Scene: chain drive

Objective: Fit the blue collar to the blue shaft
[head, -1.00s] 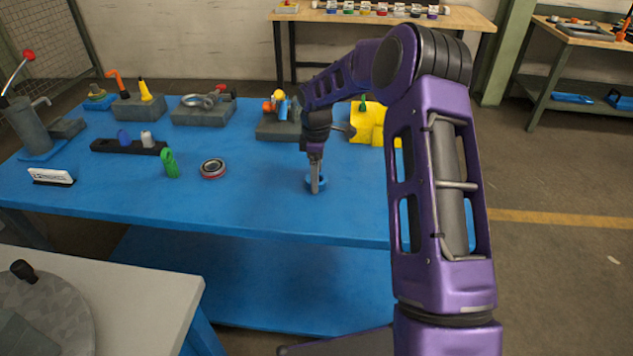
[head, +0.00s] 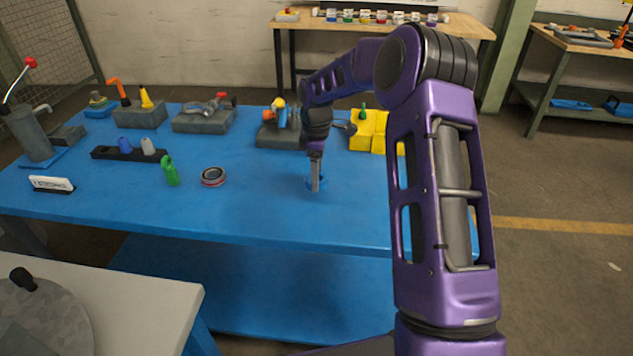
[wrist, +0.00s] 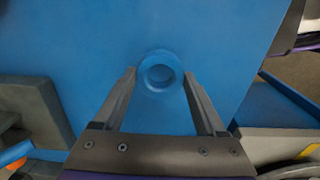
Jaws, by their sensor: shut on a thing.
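The blue collar (head: 324,183) is a short ring on the blue table, and my gripper (head: 316,187) reaches straight down at it. In the wrist view the collar (wrist: 160,89) shows as a ring with a round hole, between the two fingertips of my gripper (wrist: 159,74). My gripper is shut on it. The collar appears to be at or very near the tabletop; any small gap is hidden. A blue part (head: 295,115) shows on a grey block behind the arm; I cannot tell whether it is the blue shaft.
The grey block (head: 277,138) and a yellow block (head: 365,135) stand behind my gripper. A dark ring with a red edge (head: 213,176) and a green part (head: 170,172) lie to the left. The blue table (head: 255,215) is clear around the collar.

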